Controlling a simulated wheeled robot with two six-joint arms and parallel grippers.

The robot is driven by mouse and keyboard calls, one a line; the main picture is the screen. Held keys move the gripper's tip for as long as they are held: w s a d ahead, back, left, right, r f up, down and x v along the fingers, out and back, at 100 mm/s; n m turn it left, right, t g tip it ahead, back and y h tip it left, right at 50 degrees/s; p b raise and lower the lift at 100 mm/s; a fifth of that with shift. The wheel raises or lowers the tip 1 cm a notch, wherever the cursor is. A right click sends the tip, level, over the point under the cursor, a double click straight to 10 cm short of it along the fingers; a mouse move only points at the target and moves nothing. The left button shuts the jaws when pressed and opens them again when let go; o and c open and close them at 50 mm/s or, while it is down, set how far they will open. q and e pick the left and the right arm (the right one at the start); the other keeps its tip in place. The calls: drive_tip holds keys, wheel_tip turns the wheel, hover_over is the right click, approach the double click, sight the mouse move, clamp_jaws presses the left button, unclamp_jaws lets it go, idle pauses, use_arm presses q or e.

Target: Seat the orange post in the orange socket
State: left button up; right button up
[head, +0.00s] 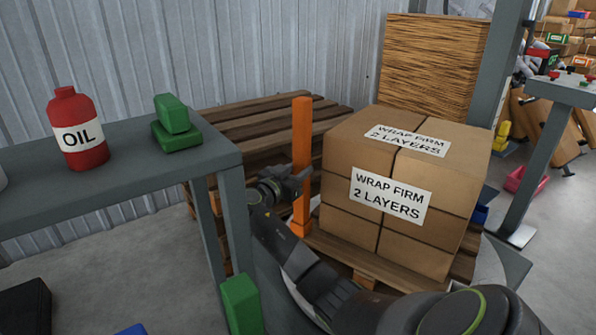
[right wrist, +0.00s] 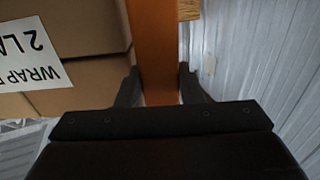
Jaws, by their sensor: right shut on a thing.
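The orange post (head: 302,135) stands about upright at the near left corner of the stack of wrapped boxes. My right gripper (head: 301,184) is shut on its lower part. In the right wrist view the post (right wrist: 155,45) runs between the two fingers (right wrist: 158,90). A wider orange piece at the post's foot looks like the orange socket (head: 300,229), at the pallet's corner. The post's lower end meets it in the picture, but I cannot tell how deep it sits. My left gripper is not in view.
The boxes (head: 348,149) stand on a wooden pallet (head: 340,247), close to the right of the post. A grey table (head: 110,140) at left bears a red oil bottle (head: 77,135) and green blocks (head: 172,113).

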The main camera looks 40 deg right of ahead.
sight(298, 144)
drive_tip(key=shift+f+b, duration=1)
drive_tip(key=shift+f, duration=0.15)
drive_tip(key=o, duration=1.2)
wheel_tip(298, 144, up, 10)
drive_tip(key=shift+r+p, duration=0.1)
drive_tip(key=shift+p, duration=0.65)
